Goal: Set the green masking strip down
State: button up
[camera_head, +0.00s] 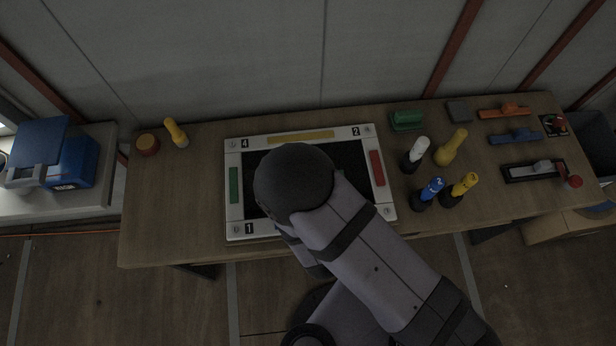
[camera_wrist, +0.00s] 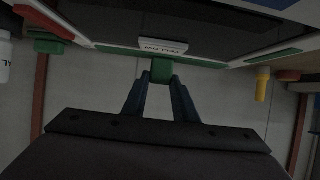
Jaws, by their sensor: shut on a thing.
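My gripper (camera_wrist: 161,80) is shut on the green handle of the green masking strip (camera_wrist: 161,70). The strip's long green body appears to reach out to both sides of the fingertips in the wrist view. I cannot tell whether it touches the panel. In the head view my arm hides the gripper and strip. The white-framed panel (camera_head: 232,222) lies on the bench under my arm. Its frame bears a yellow bar (camera_head: 300,137) at the back, a red bar (camera_head: 377,168) at the right and a green bar (camera_head: 234,185) at the left.
A white label (camera_wrist: 163,45) with upside-down lettering shows beyond the fingertips. Right of the panel stand a white-topped bottle (camera_head: 419,150), a yellow bottle (camera_head: 452,147) and a green block (camera_head: 407,120). Orange (camera_head: 503,112) and blue (camera_head: 515,136) handled strips lie farther right. The bench's left front is clear.

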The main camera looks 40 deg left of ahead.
jog(key=shift+f, duration=0.3)
jog(key=shift+f+p, duration=0.5)
jog(key=shift+f, duration=1.35)
jog(key=shift+f, duration=0.2)
jog(key=o, duration=1)
jog(key=shift+r, duration=0.15)
